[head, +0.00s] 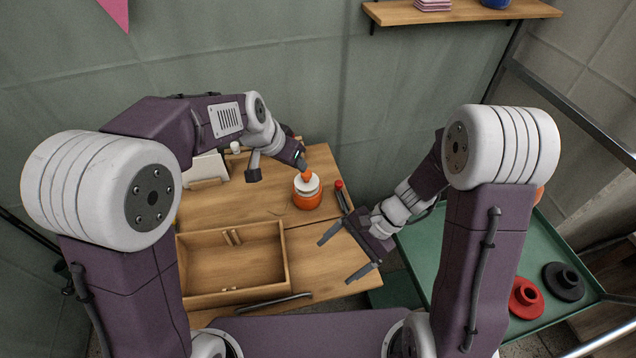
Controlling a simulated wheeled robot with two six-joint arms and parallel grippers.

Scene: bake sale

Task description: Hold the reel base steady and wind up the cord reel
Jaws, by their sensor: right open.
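An orange and white round object (307,198), which looks like the cord reel, stands upright on the wooden table. It has a white top and a small orange knob. My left gripper (302,163) is just above and behind it, close to the knob; its fingers are too small and hidden to tell whether they touch it. My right gripper (347,252) is open and empty, its two fingers pointing left over the table's right edge, apart from the reel. No loose cord can be made out.
An open wooden box (284,262) takes up the table's (212,208) front left. A red-topped dark stick (340,197) lies right of the reel. A green cart (484,262) at right carries a red piece (525,298) and a black piece (563,282). A shelf (460,12) hangs behind.

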